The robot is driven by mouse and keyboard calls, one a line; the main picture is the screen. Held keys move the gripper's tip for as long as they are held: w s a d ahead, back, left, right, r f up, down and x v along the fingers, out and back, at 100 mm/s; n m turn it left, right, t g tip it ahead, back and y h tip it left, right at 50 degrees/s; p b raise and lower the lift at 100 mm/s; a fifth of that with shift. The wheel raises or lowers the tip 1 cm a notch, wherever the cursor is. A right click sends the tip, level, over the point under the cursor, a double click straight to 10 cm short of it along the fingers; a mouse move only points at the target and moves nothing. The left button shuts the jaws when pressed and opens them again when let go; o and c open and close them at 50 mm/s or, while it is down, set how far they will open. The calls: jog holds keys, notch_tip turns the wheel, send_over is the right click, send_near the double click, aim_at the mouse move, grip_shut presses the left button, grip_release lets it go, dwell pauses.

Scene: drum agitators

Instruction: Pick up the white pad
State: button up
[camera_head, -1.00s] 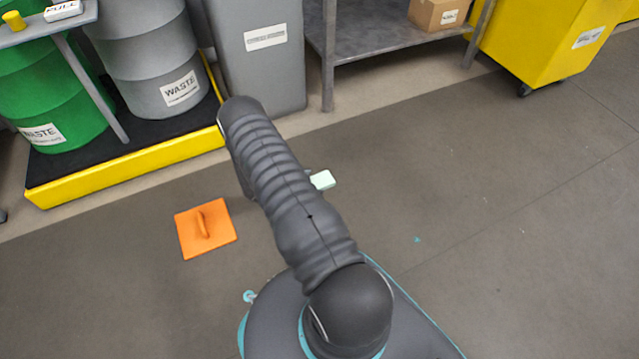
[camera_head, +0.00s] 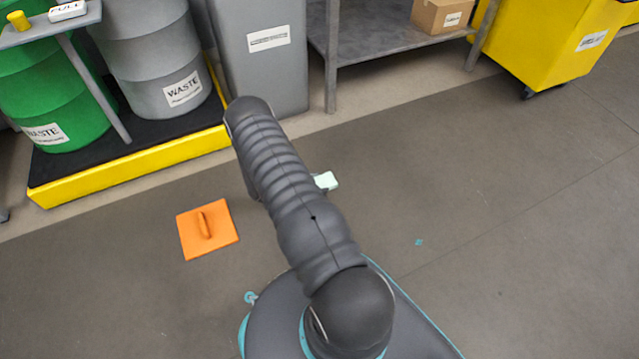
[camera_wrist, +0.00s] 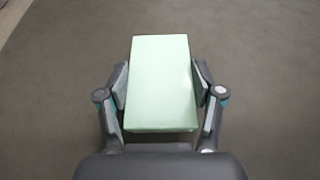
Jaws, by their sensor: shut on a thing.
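The white pad (camera_wrist: 161,85) is a pale, slightly greenish rectangular block in the middle of the wrist view. My gripper (camera_wrist: 161,90) is shut on it, with one finger against each long side. Bare floor shows around the pad in the wrist view. In the head view only one end of the pad (camera_head: 327,181) shows, to the right of my arm. My arm hides the rest of it and most of the gripper there. I cannot tell from these views how far the pad is above the floor.
An orange square plate with a handle (camera_head: 207,229) lies on the floor to the left. A yellow-edged spill tray (camera_head: 130,166) holds green and grey waste drums. A grey bin (camera_head: 262,65), a metal shelf (camera_head: 380,40) and a yellow cart (camera_head: 540,45) stand behind. Floor at right is mostly clear.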

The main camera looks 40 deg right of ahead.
notch_tip(320, 180, up, 4)
jog(key=shift+f+p, duration=0.1)
jog(key=shift+p, duration=0.3)
jog(key=d+r, duration=0.3)
jog(key=d, duration=0.2)
jog(key=s+d+r+p, duration=0.1)
jog(key=d+r, duration=0.3)
jog(key=d, duration=0.2)
jog(key=shift+s+d, duration=0.25)
jog(key=shift+d, duration=0.05)
notch_tip(320, 180, up, 14)
jog(key=n+t+y+p, duration=0.2)
jog(key=n+t+p, duration=0.2)
jog(key=n+t, duration=0.7)
send_over(318, 177)
jog(key=w+a, duration=0.6)
jog(key=a, duration=0.2)
jog(key=w+a+r+n+t+y+p, duration=0.1)
jog(key=a+r+n+t+y+p, duration=0.3)
jog(key=a+r, duration=1.9)
jog(key=r+n+t+y, duration=0.1)
jog(key=n+y, duration=0.1)
jog(key=y, duration=0.1)
jog(key=shift+a+r+p, duration=0.25)
jog(key=shift+a+p, duration=0.1)
jog(key=shift+w, duration=0.1)
